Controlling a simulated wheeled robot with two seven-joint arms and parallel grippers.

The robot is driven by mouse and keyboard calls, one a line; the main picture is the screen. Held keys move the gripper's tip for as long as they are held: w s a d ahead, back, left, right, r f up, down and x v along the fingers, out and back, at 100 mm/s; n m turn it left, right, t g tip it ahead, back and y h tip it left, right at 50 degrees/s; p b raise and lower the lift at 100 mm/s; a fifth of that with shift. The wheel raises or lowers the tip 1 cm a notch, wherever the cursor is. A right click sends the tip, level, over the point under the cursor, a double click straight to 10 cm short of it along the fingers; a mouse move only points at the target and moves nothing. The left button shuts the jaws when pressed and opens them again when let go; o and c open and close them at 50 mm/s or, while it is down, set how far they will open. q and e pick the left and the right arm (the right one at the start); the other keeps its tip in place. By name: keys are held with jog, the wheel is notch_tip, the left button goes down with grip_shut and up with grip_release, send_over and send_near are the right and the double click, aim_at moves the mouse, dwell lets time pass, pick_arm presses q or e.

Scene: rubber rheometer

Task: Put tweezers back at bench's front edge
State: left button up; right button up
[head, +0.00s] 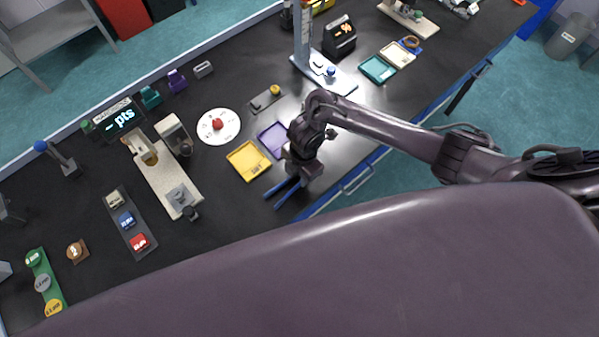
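The blue tweezers (284,192) show as two slim blue prongs close to the bench's front edge (318,207). The prongs point down-left and spread slightly apart at the tips. Their rear end meets my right gripper (300,174), which is over the bench just behind that edge. The gripper's fingers are small and dark, and I cannot tell whether they are closed on the tweezers or only around or above them. I also cannot tell whether the tweezers touch the bench top. My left gripper is not in view.
A purple tray (274,133) and a yellow tray (247,172) lie just left of my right gripper. A white round dish (230,117) with a red item and a tall instrument (301,40) stand farther back. Black bench top is clear left of the tweezers.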

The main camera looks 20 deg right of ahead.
jog(key=shift+f, duration=0.1)
jog(key=o, duration=0.6)
jog(key=shift+c, duration=0.2)
notch_tip(320, 180, up, 12)
jog(key=d, duration=0.1)
jog(key=shift+w, duration=0.15)
dwell(0.5)
